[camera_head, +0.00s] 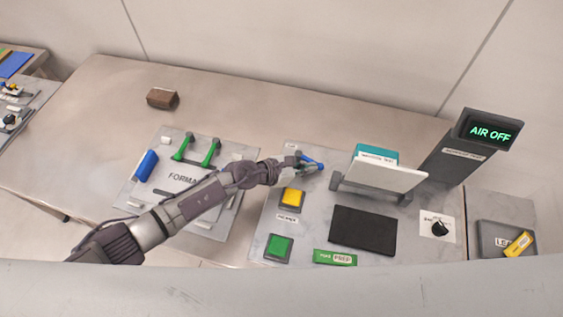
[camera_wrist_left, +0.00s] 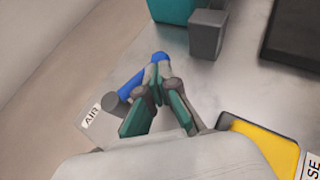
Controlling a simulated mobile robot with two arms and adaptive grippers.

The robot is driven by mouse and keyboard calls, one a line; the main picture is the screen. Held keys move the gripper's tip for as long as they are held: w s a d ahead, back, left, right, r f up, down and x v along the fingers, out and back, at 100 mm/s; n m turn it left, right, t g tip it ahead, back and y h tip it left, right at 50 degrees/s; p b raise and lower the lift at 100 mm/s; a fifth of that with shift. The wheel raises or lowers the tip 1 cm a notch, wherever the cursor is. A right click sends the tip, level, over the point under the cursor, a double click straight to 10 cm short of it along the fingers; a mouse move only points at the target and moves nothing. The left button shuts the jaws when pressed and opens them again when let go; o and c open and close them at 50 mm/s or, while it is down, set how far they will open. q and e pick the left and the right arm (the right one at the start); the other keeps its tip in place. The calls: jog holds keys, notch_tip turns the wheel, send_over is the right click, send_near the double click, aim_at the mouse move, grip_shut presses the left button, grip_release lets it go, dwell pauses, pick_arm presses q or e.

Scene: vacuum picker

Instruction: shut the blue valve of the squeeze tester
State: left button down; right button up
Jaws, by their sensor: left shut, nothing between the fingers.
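The blue valve (camera_head: 312,164) is a blue lever on the grey panel of the squeeze tester (camera_head: 330,193). The lever also shows in the left wrist view (camera_wrist_left: 131,88), running from a grey pivot beside an "AIR" label up to the fingertips. My left gripper (camera_head: 298,159) is at the valve, its fingers shut and empty; in the left wrist view its closed tips (camera_wrist_left: 157,78) overlap the lever's far end and hide part of it. I cannot tell whether they touch it. The display (camera_head: 490,131) reads "AIR OFF" in green. My right gripper is not in view.
A yellow button (camera_head: 292,197) and a green button (camera_head: 278,247) are in front of the valve. A tilted white plate (camera_head: 383,177) with a teal block (camera_head: 376,154) behind it stands to the right. A dark pad (camera_head: 363,231) lies nearer.

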pick_arm(q)
jog(key=shift+w+d, duration=0.25)
jog(key=shift+d, duration=0.35)
jog(key=shift+w+d, duration=0.1)
jog(key=shift+w, duration=0.05)
jog(key=shift+w+d, duration=0.1)
jog(key=shift+d, duration=0.05)
dwell(0.3)
